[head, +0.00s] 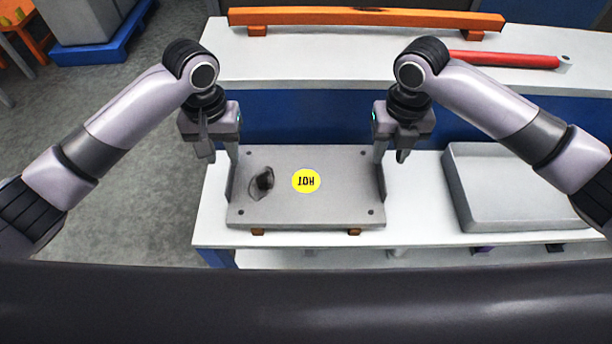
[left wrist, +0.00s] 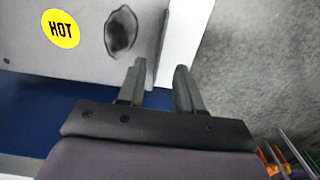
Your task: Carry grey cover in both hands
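The grey cover (head: 285,205) is a flat plate with a yellow HOT label, a dark smudged spot, corner bolts and a raised lip on its left and right sides. It lies level on small orange blocks on the white bench. My left gripper (head: 218,157) is at its left side; in the left wrist view the open fingers (left wrist: 160,68) stand on either side of the lip of the cover (left wrist: 85,50), with gaps showing. My right gripper (head: 391,160) is at the right side with its fingers apart; whether they touch the lip is hard to tell.
A grey shallow tray (head: 462,205) stands on the bench (head: 420,190) to the right. A higher white shelf behind holds an orange beam (head: 365,18) and a red cylinder (head: 505,60). Open grey floor (head: 130,195) lies to the left, with a blue pallet (head: 98,50) further back.

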